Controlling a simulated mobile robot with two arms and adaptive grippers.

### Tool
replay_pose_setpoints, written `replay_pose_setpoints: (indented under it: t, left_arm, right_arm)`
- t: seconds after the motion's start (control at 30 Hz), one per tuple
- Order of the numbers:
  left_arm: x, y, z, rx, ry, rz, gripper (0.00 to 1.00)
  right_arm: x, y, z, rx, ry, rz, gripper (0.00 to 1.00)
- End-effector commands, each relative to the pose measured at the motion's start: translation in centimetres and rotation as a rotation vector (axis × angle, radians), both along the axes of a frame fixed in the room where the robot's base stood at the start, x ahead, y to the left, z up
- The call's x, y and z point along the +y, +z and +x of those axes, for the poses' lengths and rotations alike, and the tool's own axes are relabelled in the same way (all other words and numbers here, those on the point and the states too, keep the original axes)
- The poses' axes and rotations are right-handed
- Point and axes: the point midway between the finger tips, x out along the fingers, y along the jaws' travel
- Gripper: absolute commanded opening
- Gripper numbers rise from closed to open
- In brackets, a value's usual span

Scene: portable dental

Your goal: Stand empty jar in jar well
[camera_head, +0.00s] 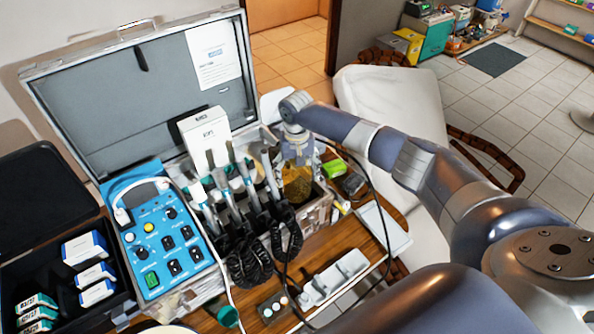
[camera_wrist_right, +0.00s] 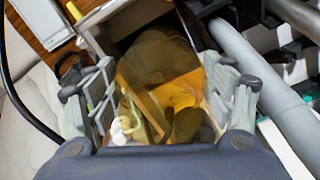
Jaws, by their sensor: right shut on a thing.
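An amber, see-through jar (camera_wrist_right: 160,75) is between the two fingers of my right gripper (camera_wrist_right: 160,100) in the right wrist view. The fingers are shut on its sides. In the head view the right gripper (camera_head: 298,158) points down over the right end of the open case, with the amber jar (camera_head: 297,185) below it. The jar is at a dark, walled opening (camera_wrist_right: 125,35) of the case; how deep it sits I cannot tell. My left gripper is not in view.
Several dental handpieces with coiled black cords (camera_head: 250,260) stand close to the left of the jar. A blue control panel (camera_head: 163,240) is further left. A black cable loops past the gripper.

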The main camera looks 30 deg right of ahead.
Motion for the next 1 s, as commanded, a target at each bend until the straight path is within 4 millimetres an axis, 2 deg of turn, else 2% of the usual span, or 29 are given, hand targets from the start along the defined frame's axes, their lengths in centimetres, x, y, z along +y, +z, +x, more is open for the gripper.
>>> replay_pose_setpoints:
  t: [0.2, 0.67, 1.0]
  left_arm:
    - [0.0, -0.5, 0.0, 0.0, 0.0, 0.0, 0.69]
    - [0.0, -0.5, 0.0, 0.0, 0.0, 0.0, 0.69]
    - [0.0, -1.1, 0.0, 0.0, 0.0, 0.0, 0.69]
  right_arm:
    - [0.0, -0.9, 0.0, 0.0, 0.001, 0.0, 0.47]
    - [0.0, -1.2, 0.0, -0.001, 0.001, 0.0, 0.47]
    - [0.1, -2.5, 0.0, -0.001, 0.001, 0.002, 0.47]
